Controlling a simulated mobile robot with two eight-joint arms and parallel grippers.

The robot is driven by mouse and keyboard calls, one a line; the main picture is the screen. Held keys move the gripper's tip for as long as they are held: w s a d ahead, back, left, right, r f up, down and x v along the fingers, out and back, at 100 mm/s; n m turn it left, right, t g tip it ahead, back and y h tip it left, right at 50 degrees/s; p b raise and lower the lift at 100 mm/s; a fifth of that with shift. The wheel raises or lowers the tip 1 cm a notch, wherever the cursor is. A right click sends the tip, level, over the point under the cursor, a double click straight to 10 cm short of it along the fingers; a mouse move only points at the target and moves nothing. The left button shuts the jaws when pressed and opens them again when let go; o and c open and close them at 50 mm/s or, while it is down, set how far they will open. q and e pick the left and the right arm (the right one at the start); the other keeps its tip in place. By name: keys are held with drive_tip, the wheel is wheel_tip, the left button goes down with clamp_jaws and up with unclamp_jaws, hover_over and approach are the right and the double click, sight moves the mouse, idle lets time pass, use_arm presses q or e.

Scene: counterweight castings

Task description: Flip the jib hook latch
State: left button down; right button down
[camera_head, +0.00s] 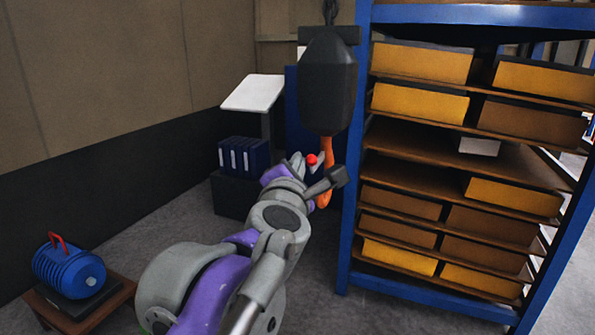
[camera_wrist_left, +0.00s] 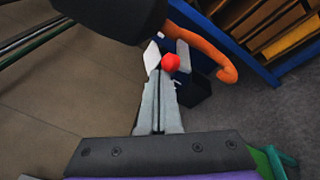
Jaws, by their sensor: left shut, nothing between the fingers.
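A dark hook block (camera_head: 328,85) hangs from a chain in the head view, with an orange hook (camera_head: 326,180) below it. In the left wrist view the block (camera_wrist_left: 108,14) is at the top and the hook (camera_wrist_left: 212,48) curves to the right. A red knob (camera_head: 311,160), seemingly the latch's end, shows beside the hook; it is also in the left wrist view (camera_wrist_left: 170,62). My left gripper (camera_head: 301,164) is shut and empty. Its fingertips (camera_wrist_left: 159,78) are right by the knob; I cannot tell whether they touch. My right gripper is out of view.
A blue shelf rack (camera_head: 353,200) with yellow and brown bins stands close right of the hook. Behind are a slanted white panel (camera_head: 253,93) and blue binders (camera_head: 243,156). A blue motor-like casting (camera_head: 68,272) sits on a low wooden stand at left. Grey floor between is clear.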

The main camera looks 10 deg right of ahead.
use_arm(q)
drive_tip(key=shift+w+d+r+g, duration=0.15)
drive_tip(key=shift+r+g, duration=0.1)
drive_tip(key=shift+r, duration=0.3)
drive_tip(key=shift+w+d+r+g, duration=0.15)
drive_tip(key=shift+r+g, duration=0.15)
drive_tip(key=shift+r, duration=0.2)
drive_tip(key=shift+w+r+g, duration=0.15)
drive_tip(key=shift+r+g, duration=0.1)
drive_tip(key=shift+r, duration=0.3)
drive_tip(key=shift+f, duration=0.1)
idle(0.6)
